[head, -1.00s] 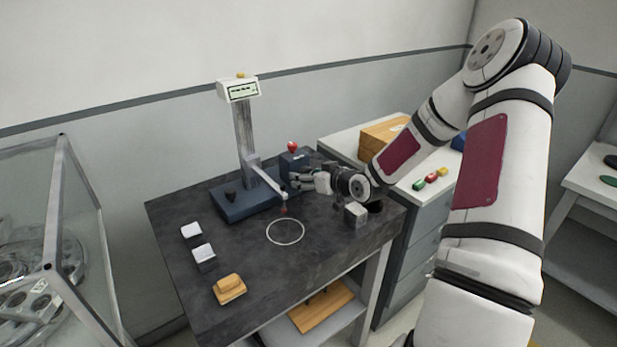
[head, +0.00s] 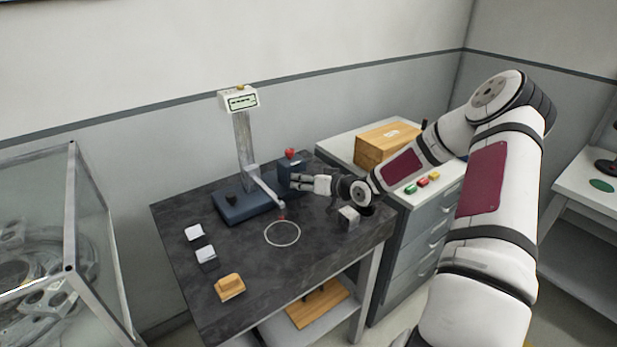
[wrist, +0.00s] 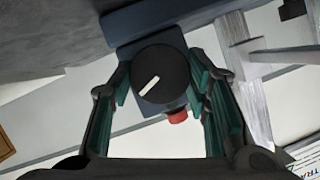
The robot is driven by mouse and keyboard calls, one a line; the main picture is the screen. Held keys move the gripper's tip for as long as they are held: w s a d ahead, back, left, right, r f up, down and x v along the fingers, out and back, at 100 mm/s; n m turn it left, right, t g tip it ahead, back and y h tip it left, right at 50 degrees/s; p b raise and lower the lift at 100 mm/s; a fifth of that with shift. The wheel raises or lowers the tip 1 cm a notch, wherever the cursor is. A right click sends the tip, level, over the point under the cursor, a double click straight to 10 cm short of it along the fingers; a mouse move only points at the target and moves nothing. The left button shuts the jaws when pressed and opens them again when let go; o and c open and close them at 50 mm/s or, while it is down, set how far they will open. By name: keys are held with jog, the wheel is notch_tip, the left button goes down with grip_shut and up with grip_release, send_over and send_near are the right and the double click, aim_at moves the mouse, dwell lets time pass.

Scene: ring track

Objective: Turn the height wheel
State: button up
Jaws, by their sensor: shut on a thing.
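The height wheel (wrist: 165,68) is a black round knob with a white pointer line, on a dark blue box (wrist: 140,22). My gripper (wrist: 160,82) is shut on it, with one green-lined finger on each side of the knob in the wrist view. In the head view my gripper (head: 298,184) reaches from the right to the blue box (head: 287,178), and the wheel is hidden there. A height gauge stands beside it with a grey column (head: 243,140), a display (head: 239,100), a blue base (head: 240,208) and a slanted arm (head: 265,190).
A red button (head: 290,153) tops the blue box. The dark table (head: 255,285) holds a white ring (head: 282,222), a grey block (head: 348,218), two pale blocks (head: 195,233) and a yellow-tan block (head: 229,286). A drawer cabinet (head: 405,245) stands right, a glass case (head: 70,200) left.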

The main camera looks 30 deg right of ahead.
jog(key=shift+d+m+y+p, duration=0.15)
jog(key=shift+m+y+p, duration=0.2)
jog(key=shift+m+y, duration=0.45)
jog(key=shift+f+m+t+y+b, duration=0.15)
jog(key=shift+m+t+y+b, duration=0.2)
jog(key=shift+m, duration=0.95)
jog(key=o, duration=1.2)
jog(key=v, duration=1.2)
jog(key=shift+d, duration=0.1)
jog(key=shift+c, duration=0.2)
